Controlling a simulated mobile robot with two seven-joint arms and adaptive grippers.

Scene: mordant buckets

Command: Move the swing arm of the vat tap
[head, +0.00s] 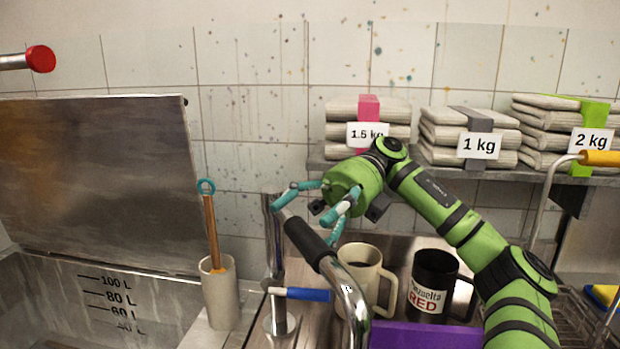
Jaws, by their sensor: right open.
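The vat tap (273,240) is an upright chrome column at the lower middle. Its chrome swing arm (352,305) has a black sleeve (308,243) and runs toward the lower right, bending down at its end. A blue-handled lever (305,295) sticks out to the right from the lower column. My right gripper (307,221) is open, its teal fingers spread above and around the black sleeve. I cannot tell whether they touch it. My left gripper is not in view.
A beige mug (356,262) and a black mug (433,283) stand behind the swing arm. A tool holder (220,300) stands left of the tap, beside the vat (70,300). A shelf (480,172) with weight-labelled cloth stacks is behind. A purple item (425,336) lies in front.

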